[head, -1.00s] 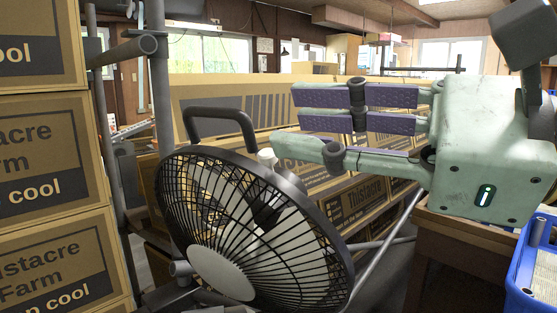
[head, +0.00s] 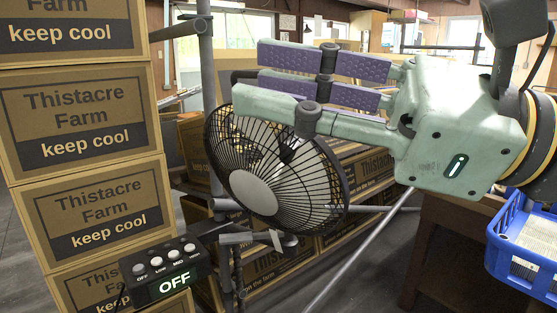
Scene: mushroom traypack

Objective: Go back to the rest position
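My gripper (head: 262,76) is raised in the upper middle of the head view, with its fingers stretched out to the left. The fingers have purple textured pads and stand spread, with nothing between them. The gripper is open and empty. Its pale green palm housing (head: 455,135) carries a small lit indicator. From this view the lower finger overlaps the upper rim of a black fan; I cannot tell how far apart they are in depth.
The caged fan (head: 275,185) stands on a pole in the middle. Stacked Thistacre Farm cartons (head: 85,120) fill the left. A black control box (head: 160,270) shows a lit OFF at the lower left. A blue crate (head: 510,250) is at the right edge.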

